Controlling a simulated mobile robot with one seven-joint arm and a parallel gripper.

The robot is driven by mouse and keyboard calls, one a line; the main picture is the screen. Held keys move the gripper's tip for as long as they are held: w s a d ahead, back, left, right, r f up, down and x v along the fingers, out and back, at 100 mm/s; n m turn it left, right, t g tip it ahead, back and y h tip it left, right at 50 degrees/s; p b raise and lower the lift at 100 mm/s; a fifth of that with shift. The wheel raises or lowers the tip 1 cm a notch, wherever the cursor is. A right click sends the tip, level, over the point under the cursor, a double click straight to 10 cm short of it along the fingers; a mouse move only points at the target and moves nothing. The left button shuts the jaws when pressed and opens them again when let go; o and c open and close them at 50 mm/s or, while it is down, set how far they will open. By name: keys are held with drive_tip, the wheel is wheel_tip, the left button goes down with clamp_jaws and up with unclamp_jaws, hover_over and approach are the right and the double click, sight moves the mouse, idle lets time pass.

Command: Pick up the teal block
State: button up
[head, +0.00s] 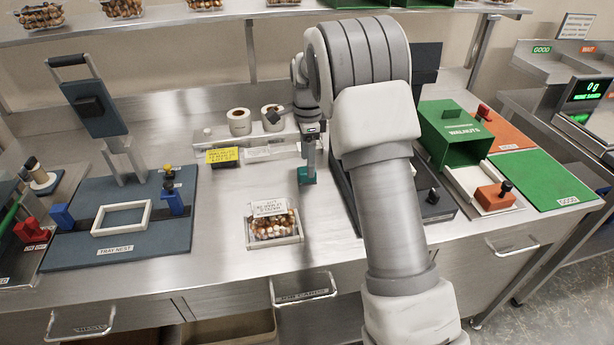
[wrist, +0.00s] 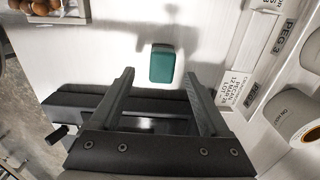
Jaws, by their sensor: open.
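The teal block (head: 306,177) stands on the steel bench near the middle, just below my gripper (head: 310,155) in the head view. In the wrist view the teal block (wrist: 162,64) lies on the bare bench top. It sits just past the fingertips of my gripper (wrist: 158,78), roughly centred between them. The two fingers are spread apart with nothing between them. The block appears apart from both fingers.
A clear tray of nuts (head: 274,228) sits in front of the block. Label rolls (head: 240,121) and a yellow card (head: 222,156) are behind left. A blue tray-nest fixture (head: 130,253) is at left. A green walnuts bin (head: 455,135) is at right. Bench left of the block is clear.

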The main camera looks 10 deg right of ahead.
drive_tip(key=f, duration=0.4)
drive_tip(key=shift+w+f, duration=0.2)
drive_tip(key=shift+f, duration=0.05)
clamp_jaws()
drive_tip(key=shift+r, duration=0.15)
